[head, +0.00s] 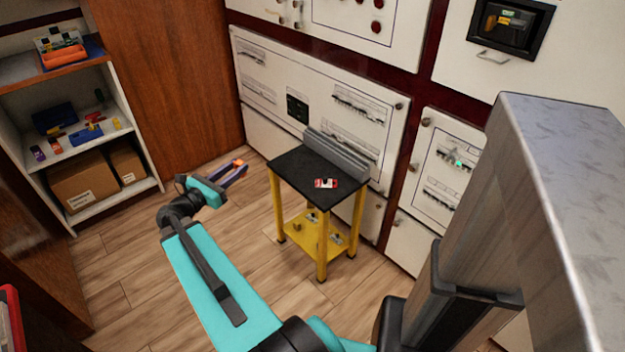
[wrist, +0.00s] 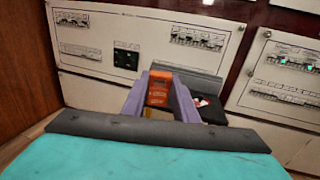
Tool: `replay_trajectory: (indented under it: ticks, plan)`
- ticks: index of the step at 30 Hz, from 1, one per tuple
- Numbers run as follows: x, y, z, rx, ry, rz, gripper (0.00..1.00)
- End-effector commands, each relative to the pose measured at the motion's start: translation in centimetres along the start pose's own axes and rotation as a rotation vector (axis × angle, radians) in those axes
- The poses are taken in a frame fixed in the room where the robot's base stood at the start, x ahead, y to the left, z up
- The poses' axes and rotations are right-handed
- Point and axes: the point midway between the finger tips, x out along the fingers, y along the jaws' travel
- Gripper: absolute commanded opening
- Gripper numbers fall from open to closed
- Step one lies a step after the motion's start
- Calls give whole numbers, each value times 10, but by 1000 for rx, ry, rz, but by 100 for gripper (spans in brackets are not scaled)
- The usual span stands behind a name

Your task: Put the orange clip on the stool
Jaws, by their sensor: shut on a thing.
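My gripper (head: 238,170) is shut on the orange clip (head: 238,163), left of the stool and apart from it in the head view. In the wrist view the orange clip (wrist: 160,88) sits between the two purple fingers of my gripper (wrist: 160,100). The stool (head: 290,165) has a black top and yellow legs with a lower yellow shelf. Part of its dark top (wrist: 212,113) shows behind the right finger in the wrist view.
A red and white item (head: 326,183) lies on the stool top, and a grey ridged piece (head: 337,153) runs along its back edge. White breaker panels (head: 270,75) stand behind. A shelf unit with boxes (head: 78,185) is at the left. Wooden floor is clear around the stool's left.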

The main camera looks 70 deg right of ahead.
Motion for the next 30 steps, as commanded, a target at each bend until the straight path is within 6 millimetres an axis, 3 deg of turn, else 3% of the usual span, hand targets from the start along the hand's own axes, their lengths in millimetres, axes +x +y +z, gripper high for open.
replay_trajectory:
  ticks: [1, 6, 13, 19, 30]
  plan:
    - [15, -11, -14, 0, 0, -29, 4]
    - [55, -44, -37, 0, 0, -109, 4]
    - [97, -86, -61, 1, 0, -200, 4]
    - [112, -104, -68, 1, 0, -235, 4]
    - [114, -105, -67, 1, 0, -238, 4]
